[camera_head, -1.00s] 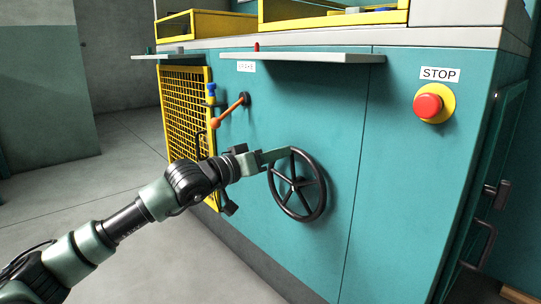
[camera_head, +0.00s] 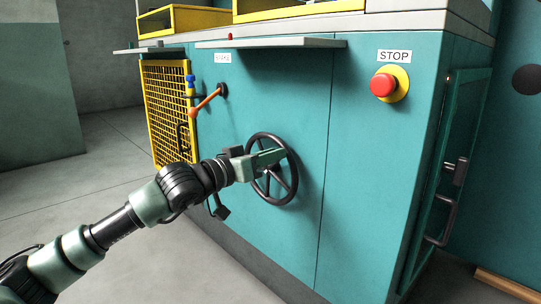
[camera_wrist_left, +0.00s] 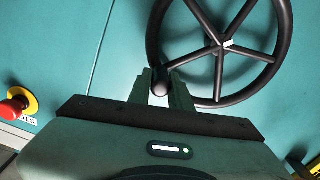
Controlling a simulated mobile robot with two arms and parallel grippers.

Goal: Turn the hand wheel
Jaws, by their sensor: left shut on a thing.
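The hand wheel (camera_head: 296,180) is a dark spoked wheel on the teal machine front. In the left wrist view its rim (camera_wrist_left: 154,42) and spokes fill the upper part. My left gripper (camera_head: 280,155) reaches in from the left across the upper part of the wheel. In the left wrist view the fingers of my left gripper (camera_wrist_left: 163,90) are closed around a dark round-ended handle (camera_wrist_left: 161,88) at the wheel's rim. In the head view the fingers hide part of the wheel and the handle. My right gripper is in neither view.
A red stop button (camera_head: 383,85) sits up and right of the wheel. An orange lever (camera_head: 207,102) and a yellow mesh guard (camera_head: 168,110) are to the left. A narrow grey shelf (camera_head: 270,43) juts out above. The floor (camera_head: 75,195) at left is clear.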

